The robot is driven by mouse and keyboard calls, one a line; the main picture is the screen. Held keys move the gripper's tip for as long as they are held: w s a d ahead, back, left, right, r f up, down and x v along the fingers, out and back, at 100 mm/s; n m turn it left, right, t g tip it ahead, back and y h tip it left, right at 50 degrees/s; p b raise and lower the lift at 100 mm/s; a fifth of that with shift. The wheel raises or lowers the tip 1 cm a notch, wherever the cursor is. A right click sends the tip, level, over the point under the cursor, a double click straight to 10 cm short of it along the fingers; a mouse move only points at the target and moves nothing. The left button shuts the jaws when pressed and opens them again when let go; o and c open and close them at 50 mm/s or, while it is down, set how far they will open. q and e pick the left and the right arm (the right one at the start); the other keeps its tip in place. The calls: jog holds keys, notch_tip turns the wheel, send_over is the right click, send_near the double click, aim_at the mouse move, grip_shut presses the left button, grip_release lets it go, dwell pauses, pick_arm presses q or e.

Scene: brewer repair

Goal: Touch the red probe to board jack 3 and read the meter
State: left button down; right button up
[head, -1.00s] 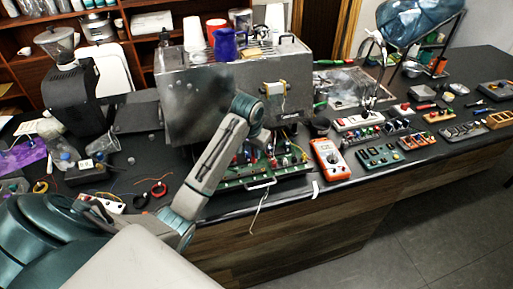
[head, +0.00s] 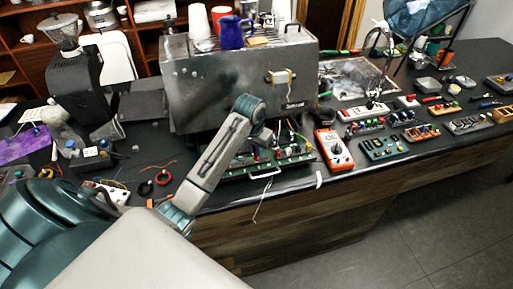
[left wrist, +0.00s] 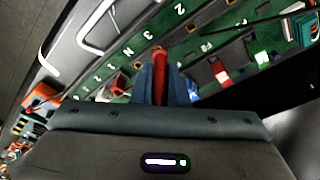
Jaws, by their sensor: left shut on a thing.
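My left gripper (left wrist: 162,85) is shut on the red probe (left wrist: 160,75). The probe stands between the blue fingers, and its far end is over the green board (left wrist: 230,75), close to a brass jack; I cannot tell whether it touches. My right gripper is not in view.
The steel brewer (head: 230,85) stands behind the board. Green and orange modules (head: 382,148) and other small parts crowd the counter to the right. Red and black wire loops (head: 163,178) lie to the left. The counter's front edge is near the board.

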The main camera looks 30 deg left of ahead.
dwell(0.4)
pick_arm(q)
jog(key=shift+w+d+f, duration=0.1)
jog(key=shift+w+d, duration=0.05)
dwell(0.4)
jog(key=shift+f, duration=0.55)
dwell(1.2)
dwell(2.0)
jog(key=shift+r, duration=2.5)
